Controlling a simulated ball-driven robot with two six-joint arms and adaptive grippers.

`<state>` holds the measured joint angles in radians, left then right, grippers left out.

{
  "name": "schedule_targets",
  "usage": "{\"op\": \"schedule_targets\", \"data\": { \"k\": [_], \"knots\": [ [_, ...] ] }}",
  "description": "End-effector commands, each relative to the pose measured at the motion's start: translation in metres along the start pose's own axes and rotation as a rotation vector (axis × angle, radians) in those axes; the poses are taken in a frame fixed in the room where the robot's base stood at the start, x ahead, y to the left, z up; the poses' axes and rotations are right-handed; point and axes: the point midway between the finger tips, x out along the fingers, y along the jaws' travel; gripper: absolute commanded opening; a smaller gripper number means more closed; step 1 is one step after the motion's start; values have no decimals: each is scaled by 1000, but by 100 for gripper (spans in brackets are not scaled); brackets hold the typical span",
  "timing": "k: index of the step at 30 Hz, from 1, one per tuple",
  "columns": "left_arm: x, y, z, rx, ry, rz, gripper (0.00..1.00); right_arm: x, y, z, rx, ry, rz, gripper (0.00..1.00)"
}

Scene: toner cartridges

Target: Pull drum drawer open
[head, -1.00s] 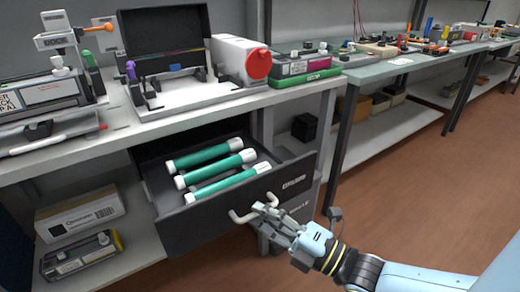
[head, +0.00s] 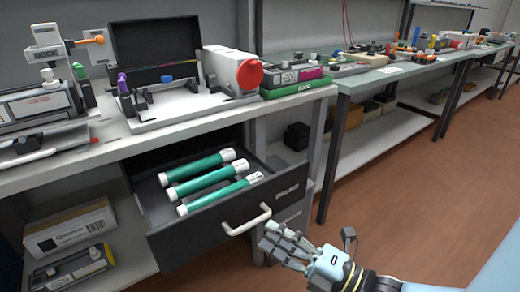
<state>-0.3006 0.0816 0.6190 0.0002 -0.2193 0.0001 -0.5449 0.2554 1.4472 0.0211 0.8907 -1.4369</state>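The drum drawer (head: 190,238) is a dark drawer under the left bench, and it stands pulled out. Three green drums with white ends lie in it, such as the middle drum (head: 203,178). Its pale bar handle (head: 247,221) is on the drawer front and shows uncovered. My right gripper (head: 268,238) is just to the right of and below the handle, its fingers spread and empty. It looks apart from the handle. My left gripper is not in view.
The bench top (head: 130,145) above the drawer holds an open black box (head: 155,45) and a white unit with a red cap (head: 249,74). A carton (head: 70,228) sits on the lower shelf at left. The brown floor (head: 400,200) at right is clear.

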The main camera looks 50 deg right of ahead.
Motion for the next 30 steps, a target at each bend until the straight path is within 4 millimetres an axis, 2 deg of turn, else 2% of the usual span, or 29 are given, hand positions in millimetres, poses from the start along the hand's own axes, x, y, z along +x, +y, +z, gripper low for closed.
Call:
{"op": "schedule_targets", "data": {
  "k": [1, 6, 12, 30],
  "knots": [
    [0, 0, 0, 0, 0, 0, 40, -14, -1, 0, 0, 1, -5, 34],
    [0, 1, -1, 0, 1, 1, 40, -49, 0, 0, 0, 0, -3, 34],
    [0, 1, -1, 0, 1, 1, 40, -73, 0, 0, 0, 0, 1, 34],
    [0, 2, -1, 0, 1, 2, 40, -77, 0, 0, 0, 0, 1, 34]
  ]
}}
